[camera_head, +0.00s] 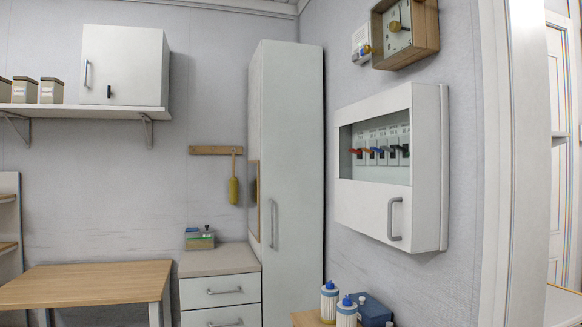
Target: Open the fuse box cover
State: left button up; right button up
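The white fuse box (445,170) hangs on the right wall. Its front cover (362,207) appears shut, with a window in the upper part and a grey D-shaped handle (395,219) at the lower right. Through the window several switches (380,149) show with red, orange, blue and black levers. Neither of my grippers shows in the head view, so nothing of mine is seen touching the cover or its handle.
A tall white cabinet (292,165) stands left of the fuse box. Below the box, a small wooden surface (308,319) holds bottles (329,302) and a dark blue box (371,309). A wooden table (85,285) is at the left. A door frame (495,160) is at the right.

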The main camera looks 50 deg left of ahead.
aim_at(406, 219)
jog(key=u, duration=1.3)
jog(key=k, duration=0.35)
jog(key=u, duration=0.95)
jog(key=i, duration=1.35)
jog(key=z, duration=0.65)
